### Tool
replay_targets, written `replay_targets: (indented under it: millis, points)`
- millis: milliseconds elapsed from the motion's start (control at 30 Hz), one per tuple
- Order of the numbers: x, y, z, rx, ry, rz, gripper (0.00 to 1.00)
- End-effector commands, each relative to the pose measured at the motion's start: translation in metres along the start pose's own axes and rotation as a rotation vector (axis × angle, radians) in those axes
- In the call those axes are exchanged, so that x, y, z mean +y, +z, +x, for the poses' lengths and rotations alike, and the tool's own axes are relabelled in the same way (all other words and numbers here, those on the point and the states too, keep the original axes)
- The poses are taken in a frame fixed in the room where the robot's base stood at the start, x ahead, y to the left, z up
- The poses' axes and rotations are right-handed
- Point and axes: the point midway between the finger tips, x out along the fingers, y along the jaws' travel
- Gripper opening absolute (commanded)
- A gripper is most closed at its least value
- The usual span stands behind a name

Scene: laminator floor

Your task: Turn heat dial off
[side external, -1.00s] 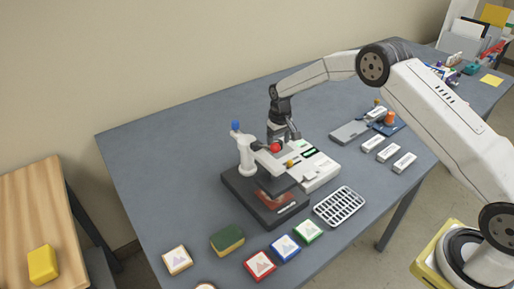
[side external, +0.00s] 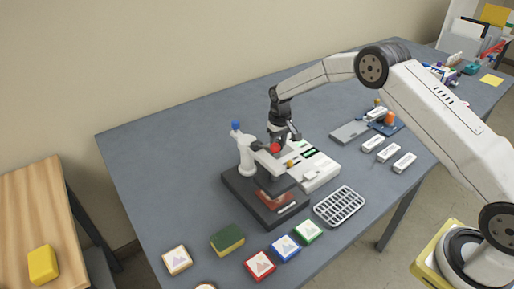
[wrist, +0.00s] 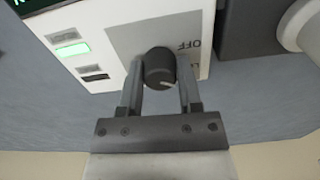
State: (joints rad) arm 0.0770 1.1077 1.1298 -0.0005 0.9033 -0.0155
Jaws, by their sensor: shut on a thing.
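The heat dial (wrist: 159,68) is a dark round knob on a grey panel of the white control box (wrist: 105,40) in the wrist view. My gripper (wrist: 160,72) has one finger on each side of the dial and is shut on it. The dial's pale mark points to the lower right in the picture. An upside-down "OFF" label (wrist: 189,45) is printed to the upper right of the dial. Another label beside the right finger is partly hidden. In the side view my gripper (side external: 284,136) is at the back of the white box (side external: 322,172), and the dial is hidden.
A dark press with a white post (side external: 246,158), a blue-tipped top and a red knob (side external: 275,148) stands close to my gripper. A green light (wrist: 75,50) is lit on the box.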

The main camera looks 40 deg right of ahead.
Motion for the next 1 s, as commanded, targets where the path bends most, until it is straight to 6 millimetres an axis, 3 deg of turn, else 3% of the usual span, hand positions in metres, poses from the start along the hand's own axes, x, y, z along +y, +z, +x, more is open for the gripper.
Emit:
replay_targets:
  millis: [367,1000]
  points:
    - [0.0001,0.0002,-0.0002,-0.001,-0.001,-0.190,0.00]
    - [0.0002,0.0002,-0.0003,-0.002,-0.001,-0.727,0.00]
